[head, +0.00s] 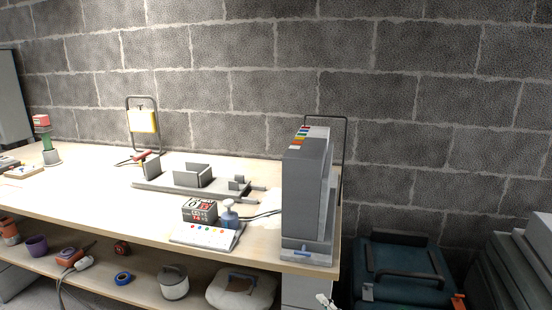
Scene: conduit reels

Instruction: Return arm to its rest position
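Neither of my arms can be made out in the head view, and I see no gripper fingers. A small pale object (325,300) shows at the bottom edge, just right of the bench; it is too small and cut off to tell what it is. The workbench (90,208) has a light wooden top and runs from the left to the middle of the view.
A tall grey case (305,195) stands at the bench's right end. A grey fixture (160,186), a small dark box (199,210), a blue bottle (229,216) and a white panel (205,236) are on the top. A teal case (400,270) is right of the bench.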

